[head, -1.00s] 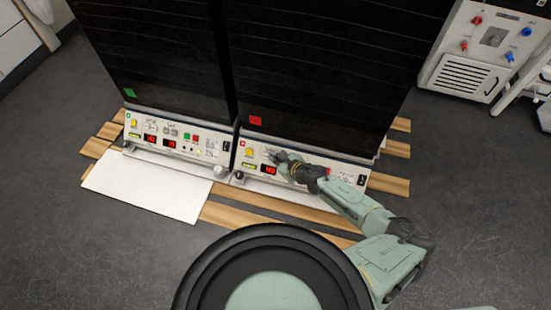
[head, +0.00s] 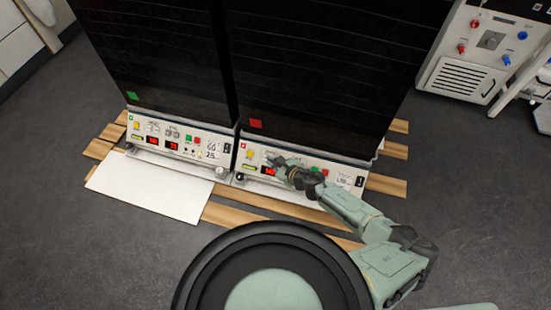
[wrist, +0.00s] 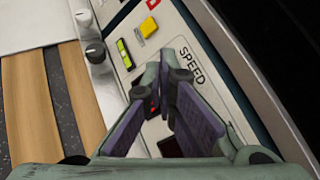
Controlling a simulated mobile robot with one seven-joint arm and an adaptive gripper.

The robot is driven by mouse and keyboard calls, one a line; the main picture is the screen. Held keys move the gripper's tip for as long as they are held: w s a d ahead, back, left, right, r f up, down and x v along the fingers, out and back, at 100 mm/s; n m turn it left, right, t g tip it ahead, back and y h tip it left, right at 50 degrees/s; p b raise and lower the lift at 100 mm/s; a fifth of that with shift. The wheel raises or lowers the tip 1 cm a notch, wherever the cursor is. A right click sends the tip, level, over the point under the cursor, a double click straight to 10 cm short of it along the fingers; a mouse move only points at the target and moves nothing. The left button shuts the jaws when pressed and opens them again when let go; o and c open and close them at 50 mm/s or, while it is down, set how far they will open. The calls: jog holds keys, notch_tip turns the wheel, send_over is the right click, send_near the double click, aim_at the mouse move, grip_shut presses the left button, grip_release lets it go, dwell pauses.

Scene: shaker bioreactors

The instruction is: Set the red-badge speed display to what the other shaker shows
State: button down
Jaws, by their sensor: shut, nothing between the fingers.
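The red-badge shaker, with its red square (head: 255,123), is the right one of two dark cabinets. Its pale front panel (head: 250,153) carries a red-lit display (head: 268,171). My gripper (head: 277,163) is at this panel, just above and right of the display. In the wrist view my gripper (wrist: 166,75) is shut and empty, over the panel beside the printed word SPEED (wrist: 191,66). The fingers cover most of the display there; only a bit of red shows. The green-badge shaker (head: 132,96) has two red displays, one of them on the left (head: 152,140). I cannot read the digits surely.
A white board (head: 150,187) and wooden slats lie on the floor. Another machine (head: 480,50) stands at the right.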

jog(key=shift+s+a+r+p, duration=0.2)
jog(key=shift+s+r+p, duration=0.3)
jog(key=shift+s+r, duration=0.05)
jog(key=shift+s+a+r+p, duration=0.15)
jog(key=shift+s+r+p, duration=0.35)
jog(key=shift+s+r, duration=0.05)
